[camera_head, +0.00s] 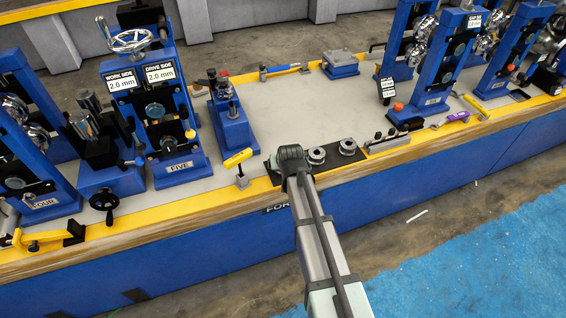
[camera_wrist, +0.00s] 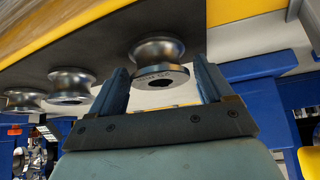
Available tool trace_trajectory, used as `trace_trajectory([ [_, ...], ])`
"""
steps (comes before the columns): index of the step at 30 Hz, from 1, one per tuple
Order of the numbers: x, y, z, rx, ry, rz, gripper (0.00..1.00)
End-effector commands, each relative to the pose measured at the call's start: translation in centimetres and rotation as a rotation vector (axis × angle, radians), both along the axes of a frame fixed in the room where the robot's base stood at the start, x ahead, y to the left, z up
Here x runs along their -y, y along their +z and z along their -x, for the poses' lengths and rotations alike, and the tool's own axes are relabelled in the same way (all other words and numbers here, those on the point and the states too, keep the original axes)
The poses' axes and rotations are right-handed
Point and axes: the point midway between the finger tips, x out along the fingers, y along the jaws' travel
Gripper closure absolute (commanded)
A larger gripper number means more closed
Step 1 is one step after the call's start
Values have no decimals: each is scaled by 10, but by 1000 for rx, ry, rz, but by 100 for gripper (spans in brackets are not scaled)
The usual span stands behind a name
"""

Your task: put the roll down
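A grooved metal roll (camera_wrist: 158,62) is between the two fingers of my gripper (camera_wrist: 160,80) in the wrist view. The fingers are spread, with a narrow gap showing on each side of the roll, so my gripper looks open around it. The roll appears to rest on the dark mat (camera_wrist: 60,52). In the head view my gripper (camera_head: 290,160) is over the left end of the dark mat (camera_head: 268,166) and hides this roll. Two more rolls (camera_head: 316,155) (camera_head: 347,146) stand in a row to the right; they also show in the wrist view (camera_wrist: 71,86) (camera_wrist: 22,99).
A yellow-topped stand (camera_head: 238,160) is close to the left of my gripper. The blue stand marked FIVE (camera_head: 165,110) rises farther left. A bar with small parts (camera_head: 388,141) lies right of the mat. The grey bench top (camera_head: 300,105) behind is mostly clear.

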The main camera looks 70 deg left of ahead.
Motion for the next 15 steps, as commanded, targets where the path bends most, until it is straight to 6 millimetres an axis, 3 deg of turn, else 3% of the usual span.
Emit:
trace_trajectory([
  [3, 0, 0, 0, 0, 0, 0, 10],
  [15, 7, 10, 1, 0, 0, 0, 10],
])
